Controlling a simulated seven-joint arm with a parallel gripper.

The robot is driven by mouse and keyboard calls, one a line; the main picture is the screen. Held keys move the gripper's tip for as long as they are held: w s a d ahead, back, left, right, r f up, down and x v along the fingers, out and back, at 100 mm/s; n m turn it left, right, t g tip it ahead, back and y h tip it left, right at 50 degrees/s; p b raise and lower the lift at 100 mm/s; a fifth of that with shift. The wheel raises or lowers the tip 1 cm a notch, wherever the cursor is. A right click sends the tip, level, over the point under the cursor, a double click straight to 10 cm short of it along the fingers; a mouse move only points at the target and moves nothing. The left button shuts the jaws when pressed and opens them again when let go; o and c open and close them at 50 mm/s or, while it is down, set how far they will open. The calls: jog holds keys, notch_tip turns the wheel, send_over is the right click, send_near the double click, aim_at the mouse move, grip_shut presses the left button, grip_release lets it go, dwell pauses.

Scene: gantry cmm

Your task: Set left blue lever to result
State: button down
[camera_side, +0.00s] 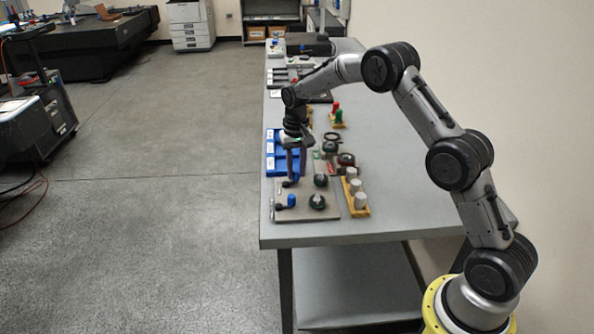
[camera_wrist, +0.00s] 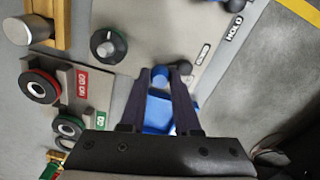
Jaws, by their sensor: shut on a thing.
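Two blue levers with black ball ends are on a grey panel (camera_side: 309,213). In the wrist view, one blue lever (camera_wrist: 160,74) shows its blue part between the fingertips of my gripper (camera_wrist: 162,76), which is shut on it. A black ball (camera_wrist: 184,67) lies just right of the right fingertip. The other blue lever (camera_side: 291,200) stands free near the front of the panel; its edge also shows at the top of the wrist view (camera_wrist: 222,3). A HOLD label (camera_wrist: 234,27) is near it. A smaller label (camera_wrist: 202,54) beside the held lever is too blurred to read.
A black knob (camera_wrist: 108,46) is on the panel left of the held lever. A yellow rack (camera_side: 357,209) with grey cylinders stands right of the panel. A blue tray (camera_side: 269,150) lies behind it. Green and red-labelled buttons (camera_wrist: 40,86) are close by. The bench (camera_side: 400,205) is clear farther right.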

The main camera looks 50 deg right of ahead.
jog(key=shift+w+d+n, duration=0.1)
jog(key=shift+w+n, duration=0.25)
jog(key=shift+n, duration=0.85)
jog(key=c, duration=0.6)
grip_release()
notch_tip(320, 180, up, 14)
jog(key=shift+f, duration=0.1)
